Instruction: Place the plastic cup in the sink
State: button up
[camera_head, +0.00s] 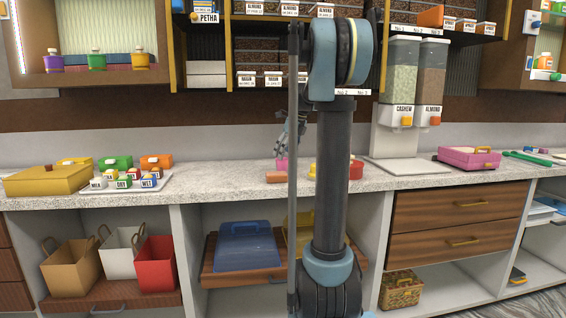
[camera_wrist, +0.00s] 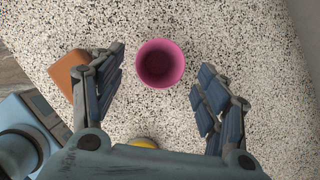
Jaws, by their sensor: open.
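A pink plastic cup (camera_wrist: 160,62) stands upright on the speckled counter in the wrist view, with its open mouth facing the camera. It also shows as a small pink patch (camera_head: 281,164) below my gripper in the head view, partly hidden. My gripper (camera_head: 283,146) points down over the counter. In the wrist view its fingers (camera_wrist: 162,76) are spread wide, one on each side of the cup, with visible gaps and nothing held. No sink can be made out in either view.
An orange-brown block (camera_wrist: 70,74) lies left of the cup. A yellow object (camera_wrist: 143,142) is partly hidden near my gripper's base. Dispensers (camera_head: 399,85) and a pink box (camera_head: 468,158) are farther right.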

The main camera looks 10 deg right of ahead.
jog(key=v, duration=0.7)
